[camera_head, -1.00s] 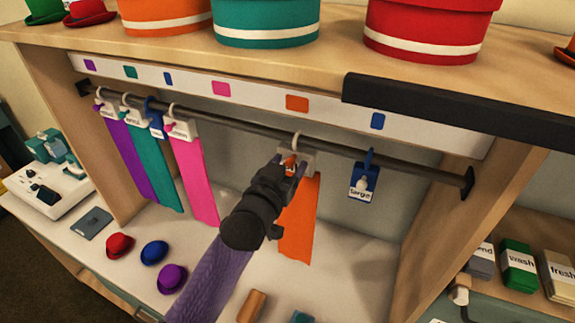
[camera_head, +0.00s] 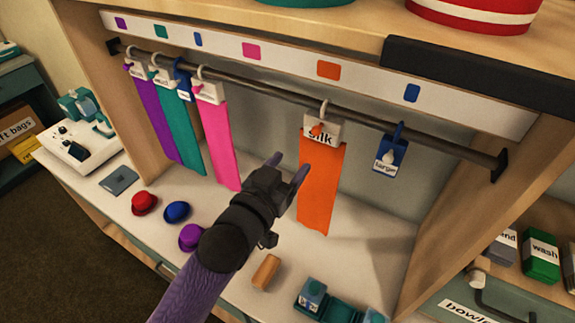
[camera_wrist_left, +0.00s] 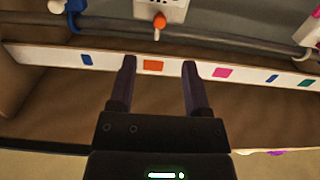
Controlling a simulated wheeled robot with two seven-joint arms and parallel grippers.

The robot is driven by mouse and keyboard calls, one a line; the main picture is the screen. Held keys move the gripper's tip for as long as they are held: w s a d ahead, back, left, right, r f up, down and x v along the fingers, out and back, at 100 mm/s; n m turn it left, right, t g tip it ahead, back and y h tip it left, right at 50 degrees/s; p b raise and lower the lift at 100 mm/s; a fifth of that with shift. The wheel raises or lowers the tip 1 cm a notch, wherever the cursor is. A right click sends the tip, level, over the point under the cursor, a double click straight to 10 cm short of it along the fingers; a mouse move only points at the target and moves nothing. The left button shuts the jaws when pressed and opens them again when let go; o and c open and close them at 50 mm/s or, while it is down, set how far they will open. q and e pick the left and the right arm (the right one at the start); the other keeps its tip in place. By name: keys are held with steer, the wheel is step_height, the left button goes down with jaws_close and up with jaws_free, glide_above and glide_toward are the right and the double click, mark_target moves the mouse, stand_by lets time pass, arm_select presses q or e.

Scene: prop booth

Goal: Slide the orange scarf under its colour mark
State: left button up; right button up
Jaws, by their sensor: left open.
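The orange scarf (camera_head: 318,190) hangs from a white hanger (camera_head: 322,130) labelled "silk" on the grey rail. Its hook sits almost directly below the orange mark (camera_head: 328,69) on the white strip. In the left wrist view the white hanger's orange peg (camera_wrist_left: 160,21) nearly lines up with the orange mark (camera_wrist_left: 153,66). My left gripper (camera_head: 289,166) is open and empty, just left of and below the hanger, apart from it, in front of the scarf's left edge. Its two fingers also show in the left wrist view (camera_wrist_left: 159,68). My right gripper is out of view.
Purple (camera_head: 158,120), teal (camera_head: 177,130) and pink (camera_head: 218,145) scarves hang bunched at the rail's left. A blue "large" hanger (camera_head: 388,158) hangs to the right of the orange scarf. Small hats, including a red one (camera_head: 144,203), lie on the counter below.

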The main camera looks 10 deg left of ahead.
arm_select(q)
steer(key=s+a+f+n+g+y, duration=0.1)
steer(key=s+a+f+g+y, duration=0.3)
steer(key=s+f+g, duration=0.55)
steer(key=s+a+f+n+g+y, duration=0.1)
steer(key=s+a+f+g+y, duration=0.4)
steer(key=s, duration=0.8)
steer(key=s+a+f+h+b, duration=0.1)
steer(key=s+f+h+b, duration=0.15)
steer(key=f+b, duration=2.25)
steer(key=s+a+f, duration=0.1)
steer(key=s+f, duration=0.3)
steer(key=f, duration=0.5)
steer(key=s+f+g, duration=0.1)
steer(key=s+f, duration=0.4)
steer(key=f, duration=0.4)
steer(key=s+a+f+p, duration=0.1)
steer(key=s+f, duration=0.3)
steer(key=f, duration=0.5)
steer(key=shift+s+a+f, duration=0.2)
steer(key=shift+a+f, duration=0.15)
steer(key=shift+f, duration=0.05)
steer(key=shift+g+y, duration=0.25)
